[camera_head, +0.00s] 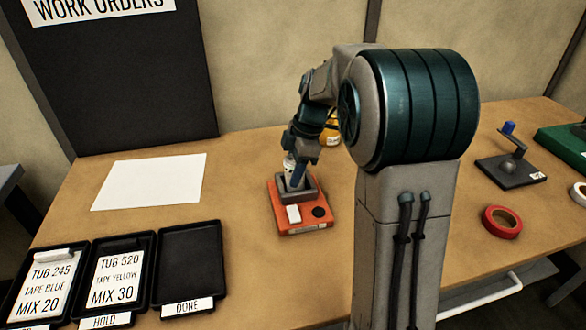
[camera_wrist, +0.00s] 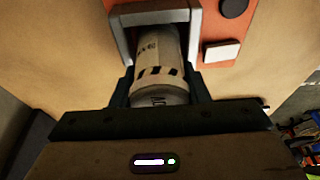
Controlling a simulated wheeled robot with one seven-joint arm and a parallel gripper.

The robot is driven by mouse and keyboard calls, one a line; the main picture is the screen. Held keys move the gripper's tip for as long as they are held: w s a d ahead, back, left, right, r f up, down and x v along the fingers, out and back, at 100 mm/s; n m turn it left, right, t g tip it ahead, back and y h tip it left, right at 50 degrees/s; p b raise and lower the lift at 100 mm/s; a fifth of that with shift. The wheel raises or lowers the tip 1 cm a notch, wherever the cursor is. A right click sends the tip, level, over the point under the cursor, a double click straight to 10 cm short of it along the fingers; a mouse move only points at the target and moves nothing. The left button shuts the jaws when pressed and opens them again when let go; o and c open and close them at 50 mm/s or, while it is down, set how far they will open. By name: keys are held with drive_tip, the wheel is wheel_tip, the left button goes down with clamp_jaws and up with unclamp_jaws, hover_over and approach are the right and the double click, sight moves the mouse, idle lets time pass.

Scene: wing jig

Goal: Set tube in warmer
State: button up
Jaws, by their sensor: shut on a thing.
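The warmer is an orange box (camera_head: 283,217) with a grey frame (camera_head: 311,190) on top, a white block and a black round knob on its front part. In the wrist view its orange top (camera_wrist: 220,55) and grey square frame (camera_wrist: 197,18) show at the top. The white tube (camera_wrist: 158,65) with dark marks lies between the fingers of my gripper (camera_wrist: 160,88), which is shut on it. The tube's far end reaches into the grey frame's opening; its depth is hidden. In the head view the tube (camera_head: 289,165) shows partly beside my gripper (camera_head: 291,172), just above the warmer.
A white sheet (camera_head: 150,182) lies left of the warmer. Black trays (camera_head: 190,255) with cards stand at the front left. A red tape roll (camera_head: 502,222) and a dark stand with a blue-topped crank (camera_head: 510,170) are at right. A yellow item (camera_head: 331,133) sits behind my arm.

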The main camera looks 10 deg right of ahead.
drive_tip(key=o, duration=1)
drive_tip(key=shift+f, duration=0.15)
drive_tip(key=p+v, duration=0.1)
drive_tip(key=v, duration=1.1)
drive_tip(key=s+a+f+m+h, duration=0.1)
drive_tip(key=s+f+m, duration=0.2)
drive_tip(key=s+m, duration=0.3)
drive_tip(key=s+a+f+m+t+h, duration=0.1)
drive_tip(key=s+f+m, duration=0.2)
drive_tip(key=s+m, duration=0.3)
drive_tip(key=s+a+f+m+t+h, duration=0.1)
drive_tip(key=s+f+m, duration=0.2)
drive_tip(key=s+m, duration=0.3)
drive_tip(key=shift+s+a+f, duration=0.1)
drive_tip(key=shift+s+f, duration=0.1)
drive_tip(key=shift+s, duration=0.95)
drive_tip(key=shift+s+f, duration=0.2)
drive_tip(key=shift+s, duration=0.9)
